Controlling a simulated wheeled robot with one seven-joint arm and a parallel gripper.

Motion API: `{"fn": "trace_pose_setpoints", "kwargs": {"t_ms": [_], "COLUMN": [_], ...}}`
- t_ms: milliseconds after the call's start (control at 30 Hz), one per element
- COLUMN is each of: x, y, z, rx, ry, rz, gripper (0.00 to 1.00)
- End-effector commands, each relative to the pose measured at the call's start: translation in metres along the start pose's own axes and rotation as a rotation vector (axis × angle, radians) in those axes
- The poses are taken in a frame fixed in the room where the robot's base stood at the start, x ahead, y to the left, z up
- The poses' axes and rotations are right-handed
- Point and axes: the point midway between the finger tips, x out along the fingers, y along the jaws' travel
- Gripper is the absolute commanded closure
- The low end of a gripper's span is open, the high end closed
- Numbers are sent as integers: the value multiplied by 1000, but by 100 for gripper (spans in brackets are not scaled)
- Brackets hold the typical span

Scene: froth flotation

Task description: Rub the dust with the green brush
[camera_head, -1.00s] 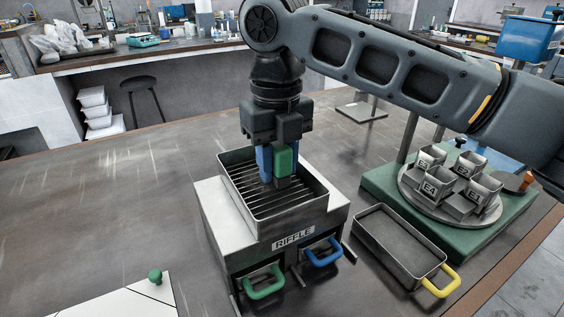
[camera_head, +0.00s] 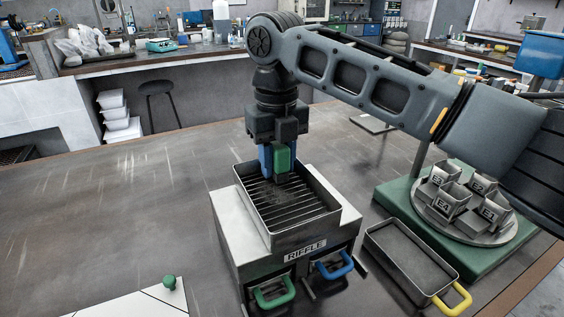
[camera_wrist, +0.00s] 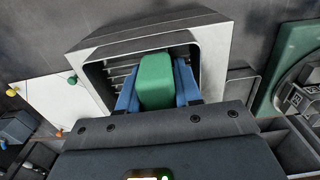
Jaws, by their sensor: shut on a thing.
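The green brush (camera_head: 282,157) is held upright between the blue fingers of my gripper (camera_head: 274,160). In the wrist view the green brush block (camera_wrist: 156,82) sits between the two blue fingers (camera_wrist: 186,84). My gripper is over the far part of the slatted metal tray (camera_head: 328,209) on top of the riffle box (camera_head: 348,218). The brush's lower end is at or just above the slats; contact cannot be told. I cannot make out the dust clearly on the dark slats.
The riffle box has a green handle (camera_head: 273,293) and a blue handle (camera_head: 333,266) in front. To the right are an empty metal pan (camera_head: 411,262) with a yellow handle and a green base (camera_head: 391,190) carrying a turntable of cups. A white board (camera_head: 135,302) with a green knob lies front left.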

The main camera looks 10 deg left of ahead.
Motion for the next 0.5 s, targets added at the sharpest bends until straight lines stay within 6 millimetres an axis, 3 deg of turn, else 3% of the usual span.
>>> {"fn": "trace_pose_setpoints", "kwargs": {"t_ms": [167,200,500], "x": [2,2,-1], "y": [0,1,13], "z": [5,5,4], "rx": [1,1,-1], "ry": [0,0,-2], "rz": [0,0,2], "gripper": [94,99,99]}}
